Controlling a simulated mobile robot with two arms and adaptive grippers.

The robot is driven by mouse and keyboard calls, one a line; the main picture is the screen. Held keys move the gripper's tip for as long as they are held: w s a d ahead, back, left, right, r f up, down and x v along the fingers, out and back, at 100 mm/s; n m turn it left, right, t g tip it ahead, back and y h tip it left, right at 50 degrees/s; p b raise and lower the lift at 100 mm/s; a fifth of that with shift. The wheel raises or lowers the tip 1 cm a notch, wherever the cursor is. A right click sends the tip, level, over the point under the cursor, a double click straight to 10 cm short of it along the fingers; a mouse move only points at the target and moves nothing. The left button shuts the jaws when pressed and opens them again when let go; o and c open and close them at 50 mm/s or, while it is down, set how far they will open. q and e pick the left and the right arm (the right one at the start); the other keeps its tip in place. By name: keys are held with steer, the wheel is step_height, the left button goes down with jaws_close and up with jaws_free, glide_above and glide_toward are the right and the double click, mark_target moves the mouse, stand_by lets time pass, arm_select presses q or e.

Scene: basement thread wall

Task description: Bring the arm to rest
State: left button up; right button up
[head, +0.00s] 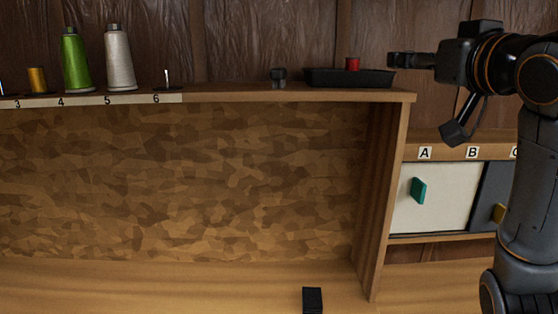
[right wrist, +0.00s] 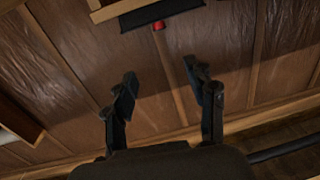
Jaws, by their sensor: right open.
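My right arm (head: 535,180) comes in from the right in the head view and is raised. Its gripper (head: 398,60) points left at about the height of the shelf top, near the right end of the black tray (head: 330,77). In the right wrist view the gripper (right wrist: 162,83) has its two fingers well apart with nothing between them. A red spool (head: 352,65) is at the tray in the head view, and it also shows beyond the fingers in the right wrist view (right wrist: 158,26). My left gripper is not in view.
Green (head: 76,62) and pale grey (head: 120,60) cones stand on the numbered shelf (head: 230,94), left of an empty-looking peg at 6. A small dark object (head: 279,77) sits beside the tray. Lettered cabinet doors (head: 434,198) are below my right arm. A black block (head: 312,298) shows at the bottom edge.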

step_height(320, 180, down, 42)
steer(key=s+a+g+h, duration=0.1)
steer(key=a+g, duration=0.1)
steer(key=g, duration=0.5)
steer(key=s+d+f+g+h, duration=0.1)
steer(key=s+f+g, duration=0.3)
steer(key=s+f, duration=0.9)
steer(key=s+f+g, duration=0.3)
steer(key=s+f, duration=0.8)
steer(key=s, duration=0.5)
step_height(320, 180, down, 30)
steer(key=s+g+b, duration=0.2)
steer(key=b, duration=0.2)
arm_select(q)
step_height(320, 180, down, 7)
steer(key=b, duration=0.3)
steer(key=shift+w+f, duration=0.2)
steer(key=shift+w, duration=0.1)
arm_select(e)
steer(key=s+d+f, duration=0.3)
steer(key=s+f, duration=1.4)
steer(key=f, duration=0.3)
steer(key=shift+f+n+g+h, duration=0.25)
steer(key=shift+n+g+h, duration=0.05)
steer(key=shift+n+g, duration=0.1)
